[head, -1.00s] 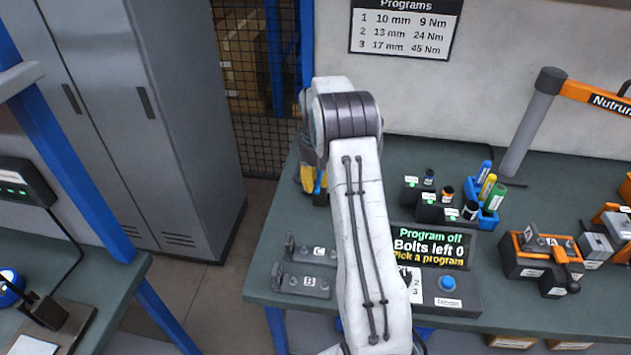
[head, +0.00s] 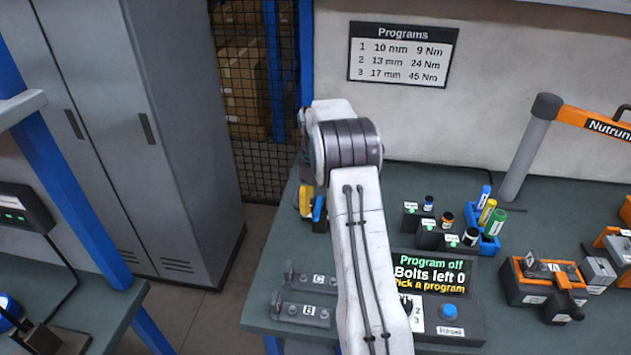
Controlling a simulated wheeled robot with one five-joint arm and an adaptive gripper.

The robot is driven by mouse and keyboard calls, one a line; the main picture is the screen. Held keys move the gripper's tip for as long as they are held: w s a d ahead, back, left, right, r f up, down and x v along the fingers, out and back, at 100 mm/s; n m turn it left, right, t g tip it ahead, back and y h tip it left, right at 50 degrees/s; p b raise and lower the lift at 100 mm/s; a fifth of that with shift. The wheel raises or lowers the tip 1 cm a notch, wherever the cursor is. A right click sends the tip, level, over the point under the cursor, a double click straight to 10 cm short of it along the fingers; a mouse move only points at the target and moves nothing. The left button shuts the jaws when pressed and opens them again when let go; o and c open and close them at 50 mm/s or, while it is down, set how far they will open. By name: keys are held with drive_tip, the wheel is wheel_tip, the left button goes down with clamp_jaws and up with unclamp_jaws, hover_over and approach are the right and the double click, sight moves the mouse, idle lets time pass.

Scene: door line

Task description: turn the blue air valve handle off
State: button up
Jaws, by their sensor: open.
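I cannot make out the blue air valve handle for certain. A small blue and yellow item (head: 317,208) on a dark base stands at the back left of the bench, partly hidden by my arm; I cannot tell whether it is the valve. My white arm rises through the middle of the head view and bends at a dark banded joint. My gripper is not visible; the arm hides what is behind it.
The green bench (head: 262,290) holds a controller screen (head: 432,272) with a blue button (head: 450,312), fixtures marked B and C (head: 305,295), a blue rack of tubes (head: 487,235) and an orange-black tool (head: 545,285). A grey locker (head: 180,130) stands left. Clear floor lies between.

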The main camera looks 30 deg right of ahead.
sight(315, 209)
wheel_tip(315, 209, up, 10)
drive_tip(key=shift+f, duration=0.2)
idle(0.8)
